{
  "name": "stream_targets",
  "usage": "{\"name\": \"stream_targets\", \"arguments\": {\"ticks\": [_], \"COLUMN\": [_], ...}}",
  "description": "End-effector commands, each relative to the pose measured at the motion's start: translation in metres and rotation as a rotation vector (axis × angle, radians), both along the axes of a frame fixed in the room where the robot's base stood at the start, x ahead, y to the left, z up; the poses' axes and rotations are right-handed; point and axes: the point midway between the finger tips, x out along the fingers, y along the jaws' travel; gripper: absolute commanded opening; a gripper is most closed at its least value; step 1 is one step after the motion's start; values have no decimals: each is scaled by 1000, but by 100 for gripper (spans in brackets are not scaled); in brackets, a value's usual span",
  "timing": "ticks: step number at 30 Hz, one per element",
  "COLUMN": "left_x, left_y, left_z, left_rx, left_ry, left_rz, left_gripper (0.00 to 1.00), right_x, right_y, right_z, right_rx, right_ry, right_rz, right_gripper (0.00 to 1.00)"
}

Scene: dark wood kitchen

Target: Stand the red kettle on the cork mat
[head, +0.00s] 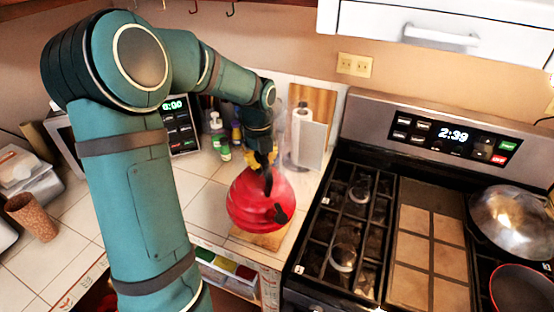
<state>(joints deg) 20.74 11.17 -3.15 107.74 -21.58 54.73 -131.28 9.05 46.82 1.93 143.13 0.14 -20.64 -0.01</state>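The red kettle (252,206) is in the middle of the head view, with a black part on its side facing me. A cork mat (268,240) shows below and in front of the kettle, on the tiled counter left of the stove. The kettle covers most of the mat. Whether its base touches the mat cannot be seen. My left gripper (267,178) points down at the kettle's top, with a dark finger in front of the red body. Its grip on the kettle's top is too hidden to tell. My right gripper is out of view.
The gas stove (343,225) stands close on the right, with a metal lid or pan (510,222) at its far side. A paper towel roll (309,140), a wooden board and several bottles stand behind the kettle. A cork-coloured cup (34,217) is at left.

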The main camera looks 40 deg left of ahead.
Motion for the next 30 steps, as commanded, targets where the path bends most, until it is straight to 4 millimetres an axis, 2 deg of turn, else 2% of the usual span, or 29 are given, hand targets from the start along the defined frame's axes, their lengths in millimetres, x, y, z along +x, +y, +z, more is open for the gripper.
{"name": "stream_targets", "arguments": {"ticks": [8, 30], "left_x": [0, 0], "left_y": [2, 1], "left_z": [-7, -63], "left_rx": [2, 2], "left_ry": [-6, -6], "left_rz": [3, 3], "left_gripper": [0, 0], "right_x": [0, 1], "right_y": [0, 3], "right_z": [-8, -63], "right_rx": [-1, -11], "right_ry": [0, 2], "right_rz": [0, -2], "right_gripper": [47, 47]}}
